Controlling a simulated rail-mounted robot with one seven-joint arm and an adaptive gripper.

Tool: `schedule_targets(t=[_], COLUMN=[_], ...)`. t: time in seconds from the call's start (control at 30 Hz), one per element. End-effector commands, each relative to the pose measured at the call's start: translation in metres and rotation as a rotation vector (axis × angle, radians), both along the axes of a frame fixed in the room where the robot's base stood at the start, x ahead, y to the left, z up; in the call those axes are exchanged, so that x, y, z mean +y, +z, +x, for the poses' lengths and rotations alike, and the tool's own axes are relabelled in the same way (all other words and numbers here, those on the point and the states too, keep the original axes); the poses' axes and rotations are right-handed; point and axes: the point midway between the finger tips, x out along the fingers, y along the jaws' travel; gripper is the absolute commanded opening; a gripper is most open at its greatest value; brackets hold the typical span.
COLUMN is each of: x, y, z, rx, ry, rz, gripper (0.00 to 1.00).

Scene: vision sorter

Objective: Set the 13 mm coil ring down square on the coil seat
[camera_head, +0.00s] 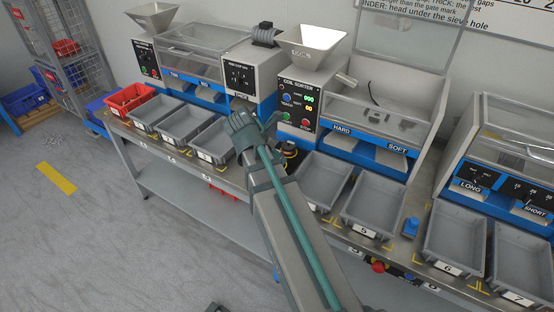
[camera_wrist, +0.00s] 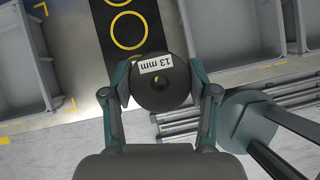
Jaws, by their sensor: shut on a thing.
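The 13 mm coil ring (camera_wrist: 162,92), a thick black disc with a hole and a white "13 mm" label, shows in the wrist view. My gripper (camera_wrist: 161,84) is shut on it, a finger on each side. Behind the ring is a black strip (camera_wrist: 148,38) with yellow circles. In the head view my arm hides the ring and most of my gripper. The coil sorter (camera_head: 297,103), with buttons and lit digits, stands just right of my wrist. A small dark object with an orange mark (camera_head: 289,150) is beside my arm. I cannot clearly make out the coil seat.
Grey bins stand left (camera_head: 185,124) and right (camera_head: 325,180) of my arm along the bench; bin walls flank the strip in the wrist view (camera_wrist: 44,60). A blue item (camera_head: 411,227) stands between bins. A red button (camera_head: 378,267) is on the bench's front edge.

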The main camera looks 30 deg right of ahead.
Motion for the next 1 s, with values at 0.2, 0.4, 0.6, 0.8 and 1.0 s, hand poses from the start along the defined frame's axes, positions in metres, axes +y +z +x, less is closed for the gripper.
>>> schedule_targets(t=[0.2, 0.4, 0.6, 0.8, 1.0], x=[-0.03, -0.046, -0.053, -0.057, -0.058], y=[-0.022, -0.055, -0.072, -0.081, -0.1], z=[0.046, 0.069, 0.08, 0.086, 0.087], rx=[0.002, 0.002, 0.0, 0.001, 0.002], ry=[-0.002, 0.0, 0.001, 0.001, 0.001], rz=[-0.001, -0.001, -0.001, 0.0, 0.0], gripper=[0.14, 0.14, 0.14, 0.14, 0.14])
